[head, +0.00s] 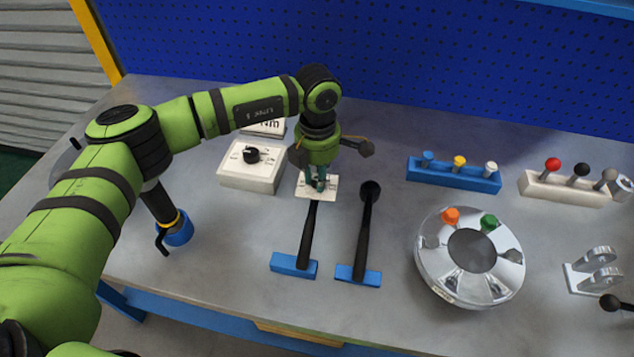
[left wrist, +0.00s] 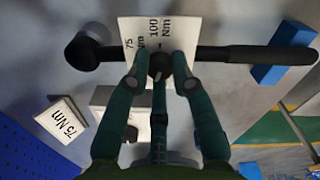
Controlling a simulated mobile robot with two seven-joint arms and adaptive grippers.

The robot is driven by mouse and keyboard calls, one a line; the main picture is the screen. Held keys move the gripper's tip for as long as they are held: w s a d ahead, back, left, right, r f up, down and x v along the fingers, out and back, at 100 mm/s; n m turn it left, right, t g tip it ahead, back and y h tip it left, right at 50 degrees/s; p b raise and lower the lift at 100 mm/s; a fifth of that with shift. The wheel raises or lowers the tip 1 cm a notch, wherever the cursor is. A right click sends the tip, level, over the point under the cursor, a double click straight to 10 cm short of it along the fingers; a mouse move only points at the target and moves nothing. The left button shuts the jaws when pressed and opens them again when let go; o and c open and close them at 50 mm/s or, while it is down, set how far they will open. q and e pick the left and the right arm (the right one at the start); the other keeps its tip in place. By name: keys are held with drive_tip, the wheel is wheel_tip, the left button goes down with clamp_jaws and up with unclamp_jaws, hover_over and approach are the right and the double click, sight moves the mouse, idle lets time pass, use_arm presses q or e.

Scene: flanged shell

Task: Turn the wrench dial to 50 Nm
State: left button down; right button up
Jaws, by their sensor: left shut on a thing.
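The wrench dial is a small dark knob (left wrist: 160,66) on a white scale plate (head: 302,191) at the head end of the left wrench (head: 308,235). The plate also shows in the left wrist view (left wrist: 143,30), with 75 Nm and 100 Nm readable; the fingers hide its other marks. My left gripper (head: 319,187) points down over the plate, its fingers shut around the knob. I cannot read the dial's setting. My right gripper is in neither view.
A white box with a black knob (head: 251,155) stands left of the gripper; a sign (left wrist: 65,120) behind it reads 75 Nm. A second wrench (head: 364,230) lies close to the right. Farther right are a shiny flanged shell (head: 438,275) and a blue peg rack (head: 454,176).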

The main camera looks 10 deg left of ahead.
use_arm(q)
drive_tip(key=m+b, duration=0.4)
drive_tip(key=shift+f+m+b, duration=0.25)
drive_tip(key=shift+m+b, duration=0.05)
drive_tip(key=shift+r+m+b, duration=0.2)
drive_tip(key=shift+m+b, duration=1.15)
drive_tip(key=shift+m, duration=0.45)
drive_tip(key=c, duration=1.1)
unclamp_jaws()
drive_tip(key=shift+o, duration=0.2)
drive_tip(key=shift+r, duration=0.15)
wheel_tip(320, 180, up, 12)
